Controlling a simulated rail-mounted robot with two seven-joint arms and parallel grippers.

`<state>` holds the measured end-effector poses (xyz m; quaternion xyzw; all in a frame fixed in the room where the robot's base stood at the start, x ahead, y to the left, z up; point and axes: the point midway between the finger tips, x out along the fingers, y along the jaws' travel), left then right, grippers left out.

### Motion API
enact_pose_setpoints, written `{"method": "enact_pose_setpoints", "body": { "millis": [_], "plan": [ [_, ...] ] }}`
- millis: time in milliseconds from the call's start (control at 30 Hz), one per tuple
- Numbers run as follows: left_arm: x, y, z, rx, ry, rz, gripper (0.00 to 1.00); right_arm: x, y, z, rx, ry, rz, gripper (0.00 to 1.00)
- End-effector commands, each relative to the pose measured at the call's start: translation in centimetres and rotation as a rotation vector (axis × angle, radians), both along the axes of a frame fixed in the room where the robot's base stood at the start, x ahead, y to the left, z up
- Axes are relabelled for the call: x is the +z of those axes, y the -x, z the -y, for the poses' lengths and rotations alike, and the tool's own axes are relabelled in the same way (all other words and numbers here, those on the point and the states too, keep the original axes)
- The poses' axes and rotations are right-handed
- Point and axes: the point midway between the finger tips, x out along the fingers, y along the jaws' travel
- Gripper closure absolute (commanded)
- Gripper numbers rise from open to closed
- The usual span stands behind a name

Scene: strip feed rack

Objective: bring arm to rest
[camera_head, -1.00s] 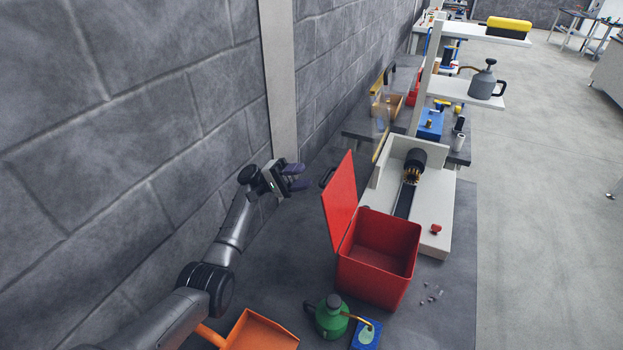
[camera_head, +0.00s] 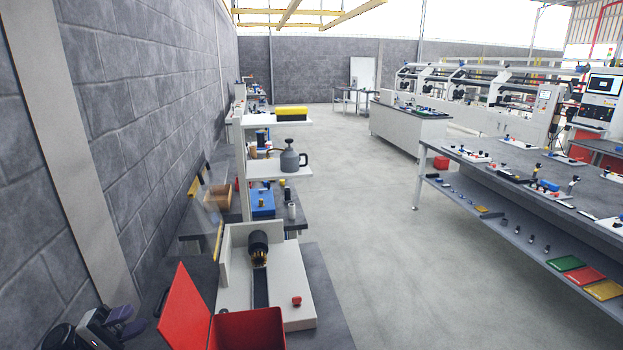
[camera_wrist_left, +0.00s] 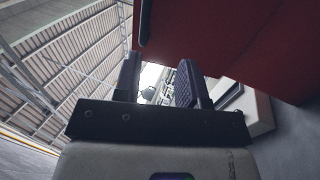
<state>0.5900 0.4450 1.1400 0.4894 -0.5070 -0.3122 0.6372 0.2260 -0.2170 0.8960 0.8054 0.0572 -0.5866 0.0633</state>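My left gripper (camera_head: 128,322) is at the bottom left of the head view, left of the red box's raised lid and apart from it. In the left wrist view its two dark fingers (camera_wrist_left: 158,82) stand apart with nothing between them, so it is open and empty. The red box (camera_head: 248,330) has its lid (camera_head: 186,308) standing open; the box is cut off by the lower edge. A red surface (camera_wrist_left: 225,40) fills the upper right of the left wrist view. My right gripper is not in view.
The strip feed machine (camera_head: 258,275) with a dark roller stands behind the red box. Shelves with a grey can (camera_head: 291,160) rise beyond it. The block wall (camera_head: 110,130) runs close along the left. Open floor (camera_head: 400,260) lies right, before a long workbench (camera_head: 540,190).

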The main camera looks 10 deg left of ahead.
Motion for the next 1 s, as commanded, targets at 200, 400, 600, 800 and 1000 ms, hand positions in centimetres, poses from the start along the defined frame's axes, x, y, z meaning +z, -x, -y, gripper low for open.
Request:
{"method": "enact_pose_setpoints", "body": {
  "millis": [200,400,600,800,1000],
  "plan": [
    [-4.4,3.3,7.3,-0.045,-0.407,-0.147,0.62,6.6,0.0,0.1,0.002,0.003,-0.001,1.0],
    [-9.8,11.7,14.7,-0.123,-0.932,-0.212,0.62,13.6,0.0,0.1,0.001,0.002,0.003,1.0],
    [-9.4,21.9,19.6,-0.169,-1.379,-0.141,0.62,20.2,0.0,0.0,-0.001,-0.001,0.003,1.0],
    [-3.6,30.1,22.2,-0.138,-1.692,-0.019,0.62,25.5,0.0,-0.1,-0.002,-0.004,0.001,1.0],
    [2.3,34.7,22.8,-0.069,-1.863,0.054,0.62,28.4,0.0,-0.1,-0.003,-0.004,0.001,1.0]
  ]
}}
